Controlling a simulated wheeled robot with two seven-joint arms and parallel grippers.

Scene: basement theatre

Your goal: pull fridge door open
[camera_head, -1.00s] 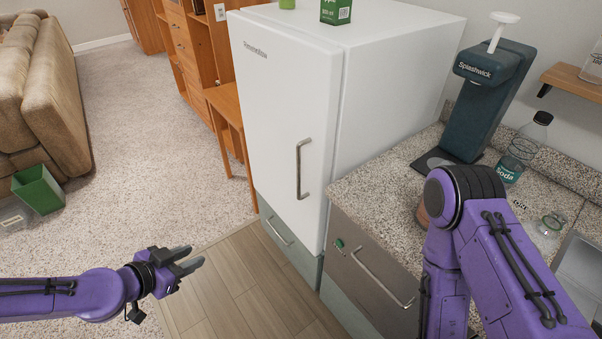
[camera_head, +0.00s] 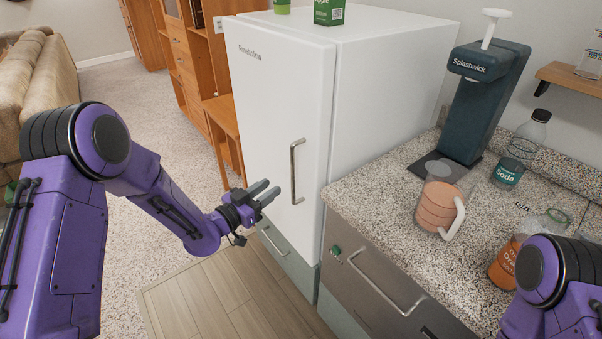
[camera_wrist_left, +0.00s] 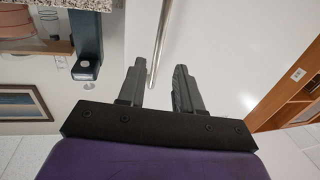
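The white fridge (camera_head: 275,110) stands in the middle of the head view with its door shut. A vertical metal bar handle (camera_head: 295,172) is on the right part of the door. My left gripper (camera_head: 268,190) is just left of the handle, with its fingers parted and pointing toward it. In the left wrist view the gripper (camera_wrist_left: 160,80) is open and empty. The handle (camera_wrist_left: 161,40) shows there ahead of the fingertips, roughly in line with the gap between them. My right arm (camera_head: 555,285) shows at the lower right; its gripper is out of frame.
The speckled counter (camera_head: 385,185) right of the fridge holds a dark Splashwick machine (camera_head: 483,100), a soda bottle (camera_head: 520,150), an orange cup (camera_head: 437,207) and an orange bottle (camera_head: 505,262). Wooden shelves (camera_head: 222,110) stand to the left. Floor before the fridge is clear.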

